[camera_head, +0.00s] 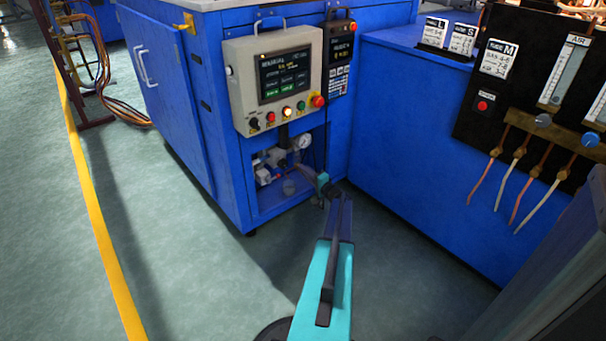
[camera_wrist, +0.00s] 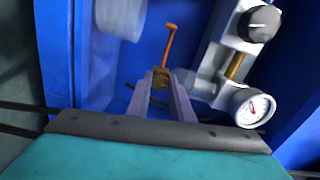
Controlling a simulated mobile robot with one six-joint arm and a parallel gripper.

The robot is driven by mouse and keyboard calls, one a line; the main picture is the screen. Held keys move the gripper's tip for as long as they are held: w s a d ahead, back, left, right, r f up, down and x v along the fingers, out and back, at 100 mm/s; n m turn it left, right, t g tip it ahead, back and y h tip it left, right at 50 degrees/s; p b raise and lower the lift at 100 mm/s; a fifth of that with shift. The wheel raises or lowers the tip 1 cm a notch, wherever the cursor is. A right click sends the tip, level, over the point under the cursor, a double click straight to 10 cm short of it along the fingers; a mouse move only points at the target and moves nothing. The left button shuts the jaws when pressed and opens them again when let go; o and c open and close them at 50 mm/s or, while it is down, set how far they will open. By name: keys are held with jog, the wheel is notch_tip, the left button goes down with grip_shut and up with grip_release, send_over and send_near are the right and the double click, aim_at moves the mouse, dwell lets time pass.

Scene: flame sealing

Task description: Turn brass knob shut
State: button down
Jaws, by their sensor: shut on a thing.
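In the wrist view, the brass knob (camera_wrist: 161,77) is a small brownish-gold piece between the tips of my two fingers. A thin orange-copper rod (camera_wrist: 169,44) rises behind it. My gripper (camera_wrist: 161,84) is shut on the knob, and the fingertips hide part of it. Whether the knob is turned open or shut cannot be told. In the head view, my arm reaches into the open lower bay (camera_head: 268,208) of the blue cabinet. The knob is too small to make out there.
Right of my fingers are a silver regulator body (camera_wrist: 213,58), a black knob (camera_wrist: 259,23) and a white pressure gauge (camera_wrist: 251,108). A pale cylinder (camera_wrist: 121,16) hangs at upper left. The bay's blue walls are close on both sides. A control panel (camera_head: 240,85) is above the bay.

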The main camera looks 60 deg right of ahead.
jog(key=shift+w+a, duration=0.25)
jog(key=c, duration=1.6)
grip_release()
jog(key=shift+d, duration=0.1)
jog(key=shift+s+d+r, duration=0.1)
jog(key=shift+s+r, duration=0.05)
jog(key=shift+s, duration=0.1)
jog(key=p+v, duration=0.1)
jog(key=v, duration=0.3)
jog(key=p+v, duration=0.1)
jog(key=v, duration=0.4)
jog(key=p+v, duration=0.2)
jog(key=v, duration=0.2)
jog(key=shift+s+a+f, duration=0.2)
jog(key=shift+s+f, duration=0.1)
jog(key=shift+f, duration=0.05)
